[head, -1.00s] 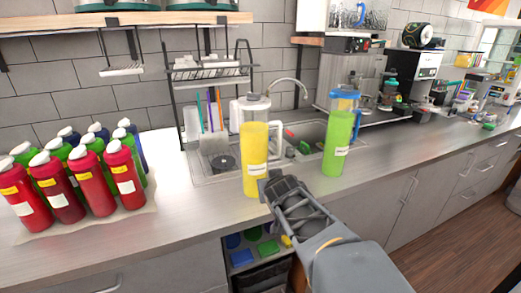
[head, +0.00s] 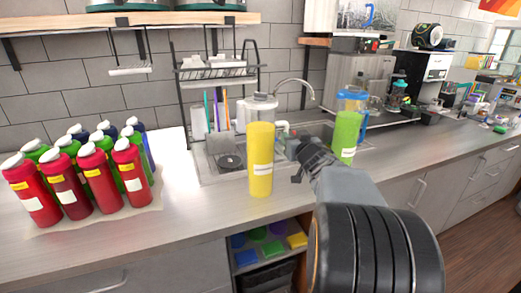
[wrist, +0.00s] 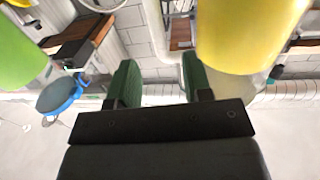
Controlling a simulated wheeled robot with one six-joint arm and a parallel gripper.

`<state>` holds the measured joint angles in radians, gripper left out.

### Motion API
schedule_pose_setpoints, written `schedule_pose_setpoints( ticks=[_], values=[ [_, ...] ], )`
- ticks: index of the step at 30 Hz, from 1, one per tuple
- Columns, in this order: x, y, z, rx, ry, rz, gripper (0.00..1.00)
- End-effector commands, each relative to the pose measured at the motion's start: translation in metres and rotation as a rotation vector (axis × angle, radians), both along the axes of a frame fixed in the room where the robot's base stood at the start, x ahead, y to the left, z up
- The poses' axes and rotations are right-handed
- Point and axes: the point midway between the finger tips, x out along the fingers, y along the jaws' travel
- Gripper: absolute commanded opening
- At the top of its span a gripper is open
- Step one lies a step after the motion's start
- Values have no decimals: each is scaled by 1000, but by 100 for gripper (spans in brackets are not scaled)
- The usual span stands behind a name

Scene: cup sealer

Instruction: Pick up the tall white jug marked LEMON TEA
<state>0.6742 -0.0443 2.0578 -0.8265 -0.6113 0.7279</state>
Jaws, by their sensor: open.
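A tall jug (head: 260,160) with yellow contents, a pale lid and a white label stands upright on the counter; its label is too small to read. In the wrist view the yellow jug (wrist: 250,30) fills the upper right, close to one finger. My gripper (head: 304,158) is just right of this jug, between it and a green jug with a blue lid (head: 347,130). In the wrist view my open gripper (wrist: 158,82) has nothing between its two green fingers. The yellow jug's handle is partly hidden behind my gripper in the head view.
Several red, green and blue bottles (head: 95,175) stand on a mat at left. A sink (head: 205,165) and dish rack (head: 215,72) are behind the jugs. The counter (head: 190,215) in front of the yellow jug is clear. An open shelf (head: 245,258) lies below.

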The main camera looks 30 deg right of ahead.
Motion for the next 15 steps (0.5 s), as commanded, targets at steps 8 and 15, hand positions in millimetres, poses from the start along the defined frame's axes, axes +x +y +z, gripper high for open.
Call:
schedule_pose_setpoints(
  ticks=[8, 15],
  values=[
    [17, -4, 0, 0, 1, 1, 46],
    [48, -12, -2, 0, 2, 1, 46]
  ],
)
